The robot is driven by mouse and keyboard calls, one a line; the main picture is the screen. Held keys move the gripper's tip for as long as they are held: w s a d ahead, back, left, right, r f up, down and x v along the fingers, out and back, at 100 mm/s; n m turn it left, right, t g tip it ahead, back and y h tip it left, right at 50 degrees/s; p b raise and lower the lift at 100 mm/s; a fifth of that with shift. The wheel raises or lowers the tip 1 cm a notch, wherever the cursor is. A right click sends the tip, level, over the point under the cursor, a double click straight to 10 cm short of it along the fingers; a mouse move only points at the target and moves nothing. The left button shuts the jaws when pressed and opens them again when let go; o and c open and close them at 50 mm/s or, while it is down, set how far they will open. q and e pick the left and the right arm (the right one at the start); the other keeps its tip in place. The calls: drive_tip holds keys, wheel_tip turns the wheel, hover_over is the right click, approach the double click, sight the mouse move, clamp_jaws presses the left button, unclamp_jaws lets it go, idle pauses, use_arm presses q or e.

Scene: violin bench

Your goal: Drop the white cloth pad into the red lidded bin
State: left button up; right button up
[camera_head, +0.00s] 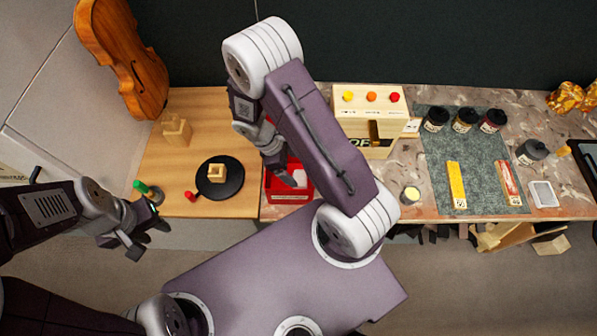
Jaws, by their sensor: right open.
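The red bin (288,196) stands on the bench near the centre, partly hidden by my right arm. A white patch (300,177), which looks like the cloth pad, shows within the bin's outline beside my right gripper (291,179). My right gripper points down over the bin and is open. I cannot tell whether its fingers touch the pad. The bin's lid cannot be made out. My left gripper (150,240) is open and empty, in front of the bench's left front edge.
A black round plate (233,188) with a wooden block, a green-topped item (141,187) and a violin (128,60) are at left. A wooden box with coloured buttons (372,97) stands behind my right arm. Jars (464,120) and a grey mat (440,185) lie right.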

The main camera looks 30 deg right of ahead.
drive_tip(key=s+a+r+m+t+y, duration=0.1)
drive_tip(key=s+r+m+y, duration=0.1)
drive_tip(key=r+m, duration=0.4)
drive_tip(key=s+a+r+m+t+y, duration=0.2)
drive_tip(key=r+m, duration=0.4)
drive_tip(key=r, duration=0.1)
drive_tip(key=shift+s+r, duration=0.25)
drive_tip(key=shift+s, duration=0.05)
drive_tip(key=shift+s, duration=0.1)
drive_tip(key=shift+a, duration=0.1)
drive_tip(key=shift+c, duration=0.2)
idle(0.4)
